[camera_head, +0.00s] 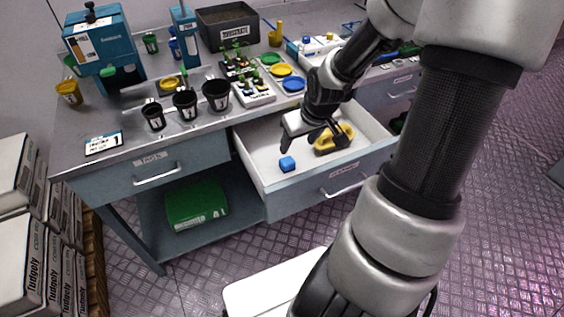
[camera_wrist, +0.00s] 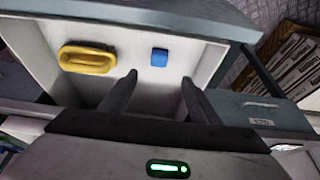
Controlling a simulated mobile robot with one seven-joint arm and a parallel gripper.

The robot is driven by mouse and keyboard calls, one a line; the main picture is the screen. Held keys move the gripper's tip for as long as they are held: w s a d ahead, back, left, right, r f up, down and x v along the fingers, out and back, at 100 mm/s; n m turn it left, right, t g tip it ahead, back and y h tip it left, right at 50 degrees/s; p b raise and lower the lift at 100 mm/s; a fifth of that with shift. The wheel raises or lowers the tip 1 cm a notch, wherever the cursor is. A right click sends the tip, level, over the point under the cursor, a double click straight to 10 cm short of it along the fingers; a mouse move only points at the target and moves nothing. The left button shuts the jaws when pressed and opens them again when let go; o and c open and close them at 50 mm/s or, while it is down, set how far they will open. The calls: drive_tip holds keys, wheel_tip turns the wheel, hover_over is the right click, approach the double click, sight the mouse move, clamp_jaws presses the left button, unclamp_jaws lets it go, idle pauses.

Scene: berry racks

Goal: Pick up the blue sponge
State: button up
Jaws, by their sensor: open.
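The blue sponge (camera_head: 287,164) is a small blue block lying on the white floor of the open drawer (camera_head: 258,170). It also shows in the wrist view (camera_wrist: 159,57), ahead of my gripper and between the lines of its two fingers. My gripper (camera_head: 308,146) is over the drawer, above and to the right of the sponge in the head view. In the wrist view my gripper (camera_wrist: 160,88) has its fingers spread with nothing between them. It is apart from the sponge.
A yellow oval object (camera_head: 334,139) lies in the same drawer, beside my gripper. The drawer walls surround both things. Black pots (camera_head: 185,104) and a white tray of seedlings (camera_head: 254,94) stand on the bench above. A green box (camera_head: 196,203) sits on the lower shelf.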

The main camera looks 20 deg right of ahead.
sight(288, 162)
drive_tip(key=b+x, duration=0.7)
drive_tip(key=x, duration=0.8)
drive_tip(key=shift+d+f, duration=0.1)
drive_tip(key=shift+f, duration=0.2)
drive_tip(key=shift+r, duration=0.1)
drive_tip(key=c, duration=1.2)
wheel_tip(288, 162, up, 10)
drive_tip(key=p, duration=0.4)
